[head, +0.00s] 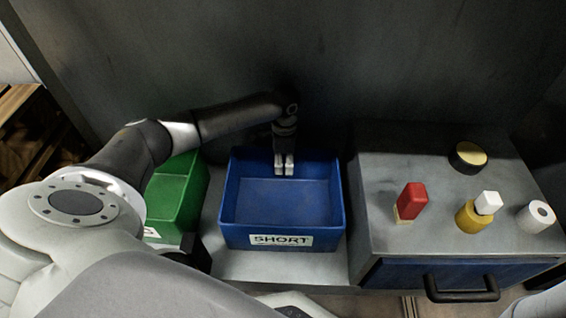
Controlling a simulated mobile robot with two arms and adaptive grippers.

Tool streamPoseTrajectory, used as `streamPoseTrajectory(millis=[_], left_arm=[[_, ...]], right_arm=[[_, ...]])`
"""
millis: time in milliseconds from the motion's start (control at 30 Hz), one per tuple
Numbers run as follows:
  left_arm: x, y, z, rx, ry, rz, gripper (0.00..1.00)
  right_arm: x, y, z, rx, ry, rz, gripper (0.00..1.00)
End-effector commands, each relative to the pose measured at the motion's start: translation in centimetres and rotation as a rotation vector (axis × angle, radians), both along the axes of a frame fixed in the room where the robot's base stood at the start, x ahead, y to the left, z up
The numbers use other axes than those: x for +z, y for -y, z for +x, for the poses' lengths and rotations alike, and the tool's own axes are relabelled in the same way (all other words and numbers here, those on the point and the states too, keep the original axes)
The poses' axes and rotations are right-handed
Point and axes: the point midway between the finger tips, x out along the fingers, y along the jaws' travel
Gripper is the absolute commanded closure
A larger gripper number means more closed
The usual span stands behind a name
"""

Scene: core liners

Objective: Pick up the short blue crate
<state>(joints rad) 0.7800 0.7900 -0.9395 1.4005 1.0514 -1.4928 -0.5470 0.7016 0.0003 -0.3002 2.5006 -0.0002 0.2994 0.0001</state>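The short blue crate (281,238) is an open, empty box with a white "SHORT" label on its front wall. It sits upright on a grey surface in the middle of the head view. My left gripper (284,166) points down at the crate's far wall, near the middle of that side. Its two fingers look close together and overlap the far rim in the picture. I cannot tell whether they touch or clasp the wall. My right gripper is not in view.
A green crate (176,192) stands left of the blue one, partly hidden by my arm. To the right, a grey cabinet (385,160) with a dark drawer handle (461,294) carries a red-topped block (411,200), a yellow-and-white item (474,214), a white roll (536,216) and a black-and-yellow round item (468,156).

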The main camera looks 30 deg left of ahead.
Motion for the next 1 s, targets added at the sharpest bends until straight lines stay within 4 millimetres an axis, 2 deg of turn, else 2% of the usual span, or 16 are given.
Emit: streamPoseTrajectory(millis=[33,300,1000], left_arm=[[0.03,-0.02,0.0,0.0,0.0,0.0,0.68],[0.02,-0.02,0.0,0.0,-0.001,0.001,1.0],[0.32,0.07,-0.02,0.0,0.001,-0.001,1.0]], right_arm=[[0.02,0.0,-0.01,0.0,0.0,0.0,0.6],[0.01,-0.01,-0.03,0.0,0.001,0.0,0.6],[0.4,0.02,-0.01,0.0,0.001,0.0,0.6]])
